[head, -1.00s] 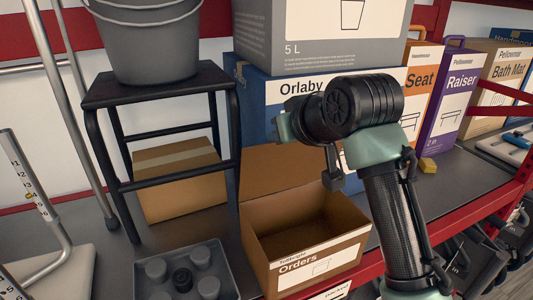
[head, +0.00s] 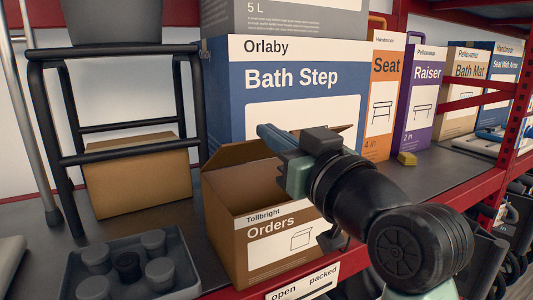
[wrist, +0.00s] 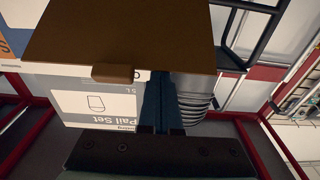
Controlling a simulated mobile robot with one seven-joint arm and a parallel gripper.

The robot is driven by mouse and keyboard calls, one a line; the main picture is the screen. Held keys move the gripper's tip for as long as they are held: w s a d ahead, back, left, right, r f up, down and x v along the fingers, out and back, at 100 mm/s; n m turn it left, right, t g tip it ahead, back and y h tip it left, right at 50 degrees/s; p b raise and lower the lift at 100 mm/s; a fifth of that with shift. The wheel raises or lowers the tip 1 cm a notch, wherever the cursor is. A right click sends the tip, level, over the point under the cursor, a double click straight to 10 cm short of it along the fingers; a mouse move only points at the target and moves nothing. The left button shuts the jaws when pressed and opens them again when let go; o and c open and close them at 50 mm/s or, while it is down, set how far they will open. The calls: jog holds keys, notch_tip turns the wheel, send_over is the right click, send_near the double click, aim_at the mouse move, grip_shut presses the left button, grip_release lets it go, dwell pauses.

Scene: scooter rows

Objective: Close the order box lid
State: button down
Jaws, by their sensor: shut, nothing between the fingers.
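The brown order box (head: 281,243), labelled "Orders", stands at the shelf's front edge. Its lid (head: 238,152) is raised at the back, and the box's dark inside shows. In the head view my gripper (head: 268,134) is over the box, its fingers pointing left and covering part of the lid. In the wrist view the lid (wrist: 125,35) is a broad brown panel with a small tab, beside my fingers (wrist: 158,95). The fingers are shut and empty. I cannot tell whether they touch the lid.
A blue Bath Step box (head: 300,78) stands close behind the order box. Seat (head: 383,95) and Raiser (head: 418,100) boxes stand to the right.

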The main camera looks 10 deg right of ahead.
aim_at(282, 214)
jog(key=s+f+t+b, duration=0.1)
jog(key=f+b, duration=0.2)
jog(key=b, duration=0.3)
jog(key=s+f+t+y+b, duration=0.1)
jog(key=f+t+b, duration=0.1)
jog(key=b, duration=0.4)
jog(key=f+t+b, duration=0.2)
jog(key=f+b, duration=0.2)
jog(key=b, duration=0.2)
jog(key=shift+s+d+f+y+b, duration=0.25)
jog(key=shift+s+d+y+b, duration=0.05)
jog(key=shift+s+d+b, duration=0.1)
jog(key=f+t+b, duration=0.1)
jog(key=b, duration=0.3)
jog(key=shift+f, duration=0.2)
jog(key=shift+t+b, duration=0.3)
jog(key=shift+b, duration=0.05)
notch_tip(282, 214, up, 4)
jog(key=p, duration=0.4)
jog(key=b+v, duration=0.4)
jog(key=v, duration=1.6)
jog(key=shift+s+d+r, duration=0.2)
jog(key=shift+d, duration=0.05)
